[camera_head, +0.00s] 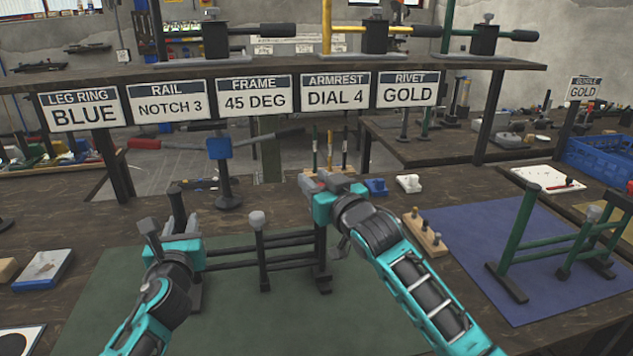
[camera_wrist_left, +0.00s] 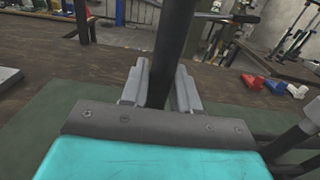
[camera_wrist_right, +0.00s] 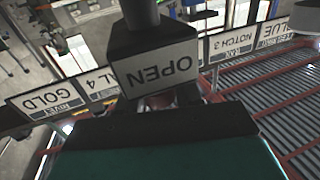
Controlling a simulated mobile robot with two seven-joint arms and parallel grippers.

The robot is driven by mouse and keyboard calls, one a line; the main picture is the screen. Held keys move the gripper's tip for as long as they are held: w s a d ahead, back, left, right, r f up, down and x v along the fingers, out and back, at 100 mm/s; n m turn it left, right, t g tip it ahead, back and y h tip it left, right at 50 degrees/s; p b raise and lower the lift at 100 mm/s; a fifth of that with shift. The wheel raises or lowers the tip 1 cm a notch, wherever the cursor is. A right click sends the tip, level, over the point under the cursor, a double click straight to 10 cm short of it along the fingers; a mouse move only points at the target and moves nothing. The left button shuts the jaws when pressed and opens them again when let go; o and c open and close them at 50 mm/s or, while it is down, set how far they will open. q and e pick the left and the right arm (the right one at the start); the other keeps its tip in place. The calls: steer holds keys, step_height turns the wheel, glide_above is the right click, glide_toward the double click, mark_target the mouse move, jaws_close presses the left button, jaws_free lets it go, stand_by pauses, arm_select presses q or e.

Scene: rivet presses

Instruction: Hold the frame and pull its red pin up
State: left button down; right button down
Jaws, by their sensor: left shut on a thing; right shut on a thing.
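The black frame (camera_head: 290,262), with posts and horizontal bars, stands upright on the dark green mat (camera_head: 235,320). My left gripper (camera_head: 170,240) is shut around its left post; the left wrist view shows the dark post (camera_wrist_left: 174,45) between both fingers. My right gripper (camera_head: 330,184) is at the top of the frame's right post (camera_head: 320,245). In the right wrist view a dark block with an OPEN label (camera_wrist_right: 155,66) fills the area beyond the gripper. A small reddish part, seemingly the red pin (camera_wrist_right: 160,101), shows below it, mostly hidden by the gripper.
A grey-knobbed post (camera_head: 258,222) stands between my arms. A wooden block with pegs (camera_head: 425,233) is right of my right arm. A green frame (camera_head: 570,235) stands on the blue mat (camera_head: 470,225). A sign shelf (camera_head: 290,75) runs behind.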

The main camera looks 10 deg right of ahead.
steer(key=shift+r, duration=1.05)
steer(key=c, duration=0.8)
jaws_free()
steer(key=v, duration=1.2)
steer(key=shift+c, duration=0.2)
